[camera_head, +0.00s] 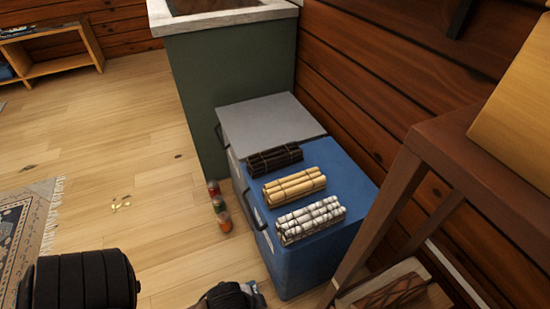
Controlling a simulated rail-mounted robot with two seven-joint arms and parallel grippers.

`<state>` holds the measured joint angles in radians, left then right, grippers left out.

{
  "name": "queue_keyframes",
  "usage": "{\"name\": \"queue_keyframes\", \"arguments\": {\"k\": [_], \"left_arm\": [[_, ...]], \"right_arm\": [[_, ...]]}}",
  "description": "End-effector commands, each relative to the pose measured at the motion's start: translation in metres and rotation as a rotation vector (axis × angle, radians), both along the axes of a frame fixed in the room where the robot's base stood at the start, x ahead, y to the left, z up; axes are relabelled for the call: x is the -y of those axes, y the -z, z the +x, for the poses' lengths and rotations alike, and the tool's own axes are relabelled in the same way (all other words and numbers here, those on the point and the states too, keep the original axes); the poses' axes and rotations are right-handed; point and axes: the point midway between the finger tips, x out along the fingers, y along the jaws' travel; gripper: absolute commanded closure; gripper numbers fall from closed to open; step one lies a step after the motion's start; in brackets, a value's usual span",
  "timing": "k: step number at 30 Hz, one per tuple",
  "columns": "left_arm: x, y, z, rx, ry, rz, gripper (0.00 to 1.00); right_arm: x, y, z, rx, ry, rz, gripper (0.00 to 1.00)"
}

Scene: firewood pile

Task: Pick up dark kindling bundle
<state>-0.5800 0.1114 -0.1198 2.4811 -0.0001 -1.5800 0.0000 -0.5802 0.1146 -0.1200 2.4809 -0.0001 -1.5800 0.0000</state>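The dark kindling bundle (274,160) is a short stack of near-black sticks. It lies on top of the blue chest (335,258), at its far end by the grey-topped box. A tan bundle (295,187) lies just nearer, and a white birch-like bundle (311,219) lies nearest, all roughly parallel with small gaps. Nothing touches the dark bundle from above. Black rounded parts show at the bottom edge, but no gripper fingers can be made out in view.
The grey-topped box (268,119) and a green cabinet (225,85) stand behind the chest. A brown wooden shelf (400,190) rises close on the right. Small colored jars (219,207) stand on the floor left of the chest. Wooden floor (130,150) is mostly clear; a rug (28,235) lies left.

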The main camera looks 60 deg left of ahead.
Motion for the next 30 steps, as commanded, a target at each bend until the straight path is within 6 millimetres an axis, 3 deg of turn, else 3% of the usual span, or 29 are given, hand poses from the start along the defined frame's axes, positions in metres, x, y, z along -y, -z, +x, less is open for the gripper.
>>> {"name": "queue_keyframes", "arguments": {"k": [8,26,30], "left_arm": [[-0.0012,0.0006,-0.0002,-0.001,0.003,0.004,0.64],[-0.0037,0.001,-0.0005,-0.002,0.009,0.013,0.06],[-0.0025,0.0009,-0.0004,-0.002,0.006,0.009,0.04]], "right_arm": [[0.0002,0.0004,0.0001,-0.001,-0.001,-0.001,0.57],[0.0028,0.0007,0.0,-0.001,-0.006,-0.01,0.57],[0.0024,0.0007,0.0,-0.001,-0.006,-0.008,0.57]]}}
